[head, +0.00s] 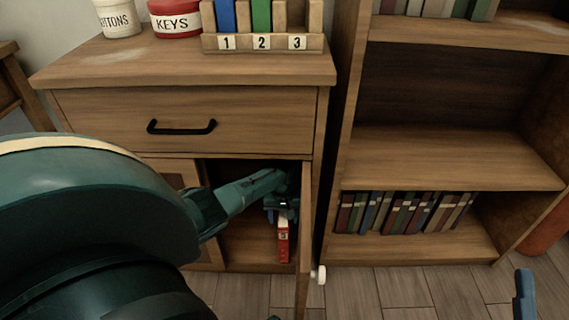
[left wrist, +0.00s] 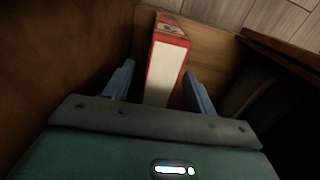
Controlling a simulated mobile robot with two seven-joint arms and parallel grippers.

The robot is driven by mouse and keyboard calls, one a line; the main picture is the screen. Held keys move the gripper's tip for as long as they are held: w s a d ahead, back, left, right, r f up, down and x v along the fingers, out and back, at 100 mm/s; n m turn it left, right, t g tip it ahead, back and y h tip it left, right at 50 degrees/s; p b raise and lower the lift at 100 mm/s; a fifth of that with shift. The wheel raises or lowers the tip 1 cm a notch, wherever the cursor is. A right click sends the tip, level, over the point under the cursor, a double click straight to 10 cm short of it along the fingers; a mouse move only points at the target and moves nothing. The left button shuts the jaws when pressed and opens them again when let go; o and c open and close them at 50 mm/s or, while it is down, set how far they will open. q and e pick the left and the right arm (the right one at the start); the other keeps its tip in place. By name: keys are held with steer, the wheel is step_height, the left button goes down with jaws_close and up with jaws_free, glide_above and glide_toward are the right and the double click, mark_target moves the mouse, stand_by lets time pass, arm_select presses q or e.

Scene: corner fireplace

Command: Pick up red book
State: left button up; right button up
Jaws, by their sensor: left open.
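The red book (head: 282,240) stands upright inside the open lower compartment of the wooden cabinet (head: 185,120). In the left wrist view the red book (left wrist: 167,65) shows its red cover edges and pale page side. My left gripper (head: 281,208) reaches into the compartment from the left, at the upper part of the book. In the left wrist view my left gripper (left wrist: 160,75) is open, with one blue finger on each side of the book and visible gaps between. A blue finger-like part, probably of my right gripper (head: 523,295), shows at the lower right; its jaw state is unclear.
The open cabinet door (head: 305,240) stands close to the right of the book. A closed drawer (head: 180,125) is above. A bookshelf (head: 450,155) with several books is at the right. A jar marked KEYS (head: 174,20) and a numbered rack (head: 262,43) stand on the cabinet top.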

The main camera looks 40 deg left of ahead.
arm_select(q)
step_height(320, 180, down, 4)
steer(key=shift+f+b, duration=0.1)
steer(key=shift+b, duration=1.15)
steer(key=shift+f, duration=0.1)
arm_select(e)
steer(key=r+n+y, duration=0.2)
steer(key=n+y, duration=0.1)
steer(key=r+n+y, duration=0.2)
steer(key=shift+s+d, duration=0.2)
steer(key=shift+s, duration=0.1)
arm_select(q)
steer(key=shift+c, duration=0.5)
steer(key=shift+w, duration=0.1)
steer(key=c, duration=1.1)
